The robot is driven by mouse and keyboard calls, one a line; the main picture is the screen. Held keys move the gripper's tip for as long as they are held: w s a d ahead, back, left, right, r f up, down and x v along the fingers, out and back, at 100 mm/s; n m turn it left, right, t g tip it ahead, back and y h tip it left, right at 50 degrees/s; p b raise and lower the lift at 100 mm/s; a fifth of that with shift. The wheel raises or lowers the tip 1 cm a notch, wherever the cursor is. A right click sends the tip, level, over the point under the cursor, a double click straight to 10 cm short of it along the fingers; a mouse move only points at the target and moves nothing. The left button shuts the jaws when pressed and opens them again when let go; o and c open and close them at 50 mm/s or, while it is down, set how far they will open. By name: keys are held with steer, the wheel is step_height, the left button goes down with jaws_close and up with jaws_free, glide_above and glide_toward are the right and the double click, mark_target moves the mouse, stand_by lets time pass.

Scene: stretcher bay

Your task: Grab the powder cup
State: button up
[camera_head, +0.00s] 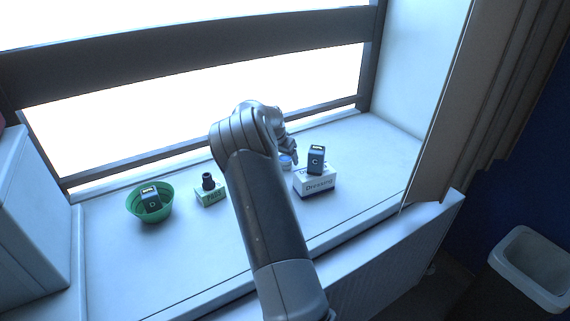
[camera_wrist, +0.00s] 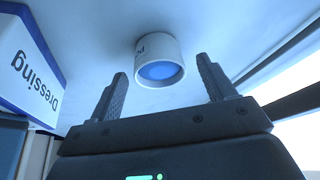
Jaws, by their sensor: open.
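The powder cup (camera_wrist: 160,60) is a small white cylinder with a blue round face and partly visible dark lettering. In the wrist view it sits just beyond my gripper (camera_wrist: 162,82), whose two fingers are open on either side of the view with the cup between and ahead of them. I cannot tell whether the tips reach alongside it. In the head view the cup (camera_head: 286,162) shows on the sill, partly hidden by my gripper (camera_head: 291,150) and arm.
A white-and-blue Dressing box (camera_head: 314,182) stands close to the cup, with a dark blue block (camera_head: 316,160) on top. Left are a green-and-white box (camera_head: 210,197) with a black bottle (camera_head: 208,181) on it and a green bowl (camera_head: 150,210) holding a dark block. The window is behind.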

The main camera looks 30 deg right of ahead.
steer(key=shift+x, duration=0.95)
steer(key=c, duration=1.1)
